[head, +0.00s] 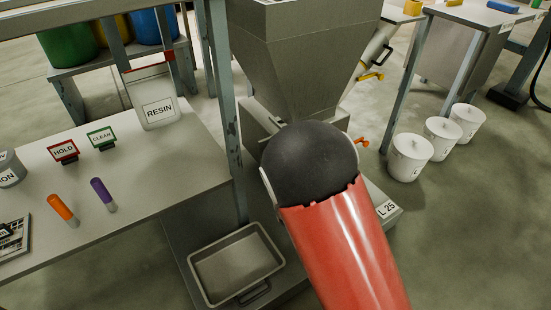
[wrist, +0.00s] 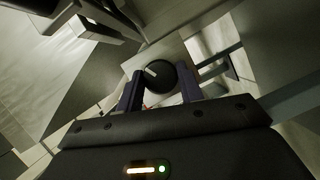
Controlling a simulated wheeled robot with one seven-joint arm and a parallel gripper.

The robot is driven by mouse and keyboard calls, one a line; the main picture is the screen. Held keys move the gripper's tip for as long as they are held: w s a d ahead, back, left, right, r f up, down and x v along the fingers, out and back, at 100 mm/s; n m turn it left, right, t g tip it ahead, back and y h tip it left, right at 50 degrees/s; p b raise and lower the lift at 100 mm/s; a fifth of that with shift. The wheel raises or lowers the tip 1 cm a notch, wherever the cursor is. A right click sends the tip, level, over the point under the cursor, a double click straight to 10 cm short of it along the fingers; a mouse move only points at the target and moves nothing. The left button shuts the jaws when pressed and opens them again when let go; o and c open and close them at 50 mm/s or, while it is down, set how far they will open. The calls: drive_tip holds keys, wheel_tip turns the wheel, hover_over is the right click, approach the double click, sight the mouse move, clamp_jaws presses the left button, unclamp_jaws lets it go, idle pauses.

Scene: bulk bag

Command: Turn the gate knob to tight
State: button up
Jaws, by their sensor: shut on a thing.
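The gate knob (wrist: 170,82) is round and black with a short white mark, seen in the wrist view. The mark points to the upper left of the picture. My gripper (wrist: 160,75) has one dark finger on each side of the knob and is shut on it. No "tight" marking can be read. In the head view, my red and black arm hides the gripper and the knob. The grey hopper (head: 300,55) stands just beyond the arm.
A grey tray (head: 202,288) lies below the hopper, left of my arm. The left table (head: 170,190) holds HOLD (head: 63,152) and CLEAN (head: 102,138) signs, a RESIN container (head: 153,92) and two markers. White buckets (head: 410,157) stand on the floor at right.

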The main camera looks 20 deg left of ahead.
drive_tip(key=shift+w+d+r+m+g+y, duration=0.1)
drive_tip(key=shift+m+g+y, duration=0.15)
drive_tip(key=shift+m+g, duration=1.1)
drive_tip(key=shift+m+g+y, duration=0.25)
drive_tip(key=shift+m+g, duration=0.3)
drive_tip(key=shift+m, duration=1.5)
drive_tip(key=o, duration=1)
drive_tip(key=v, duration=0.7)
drive_tip(key=shift+s+d+p, duration=0.25)
drive_tip(key=shift+s+p, duration=0.05)
drive_tip(key=shift+p, duration=0.05)
drive_tip(key=shift+r, duration=0.15)
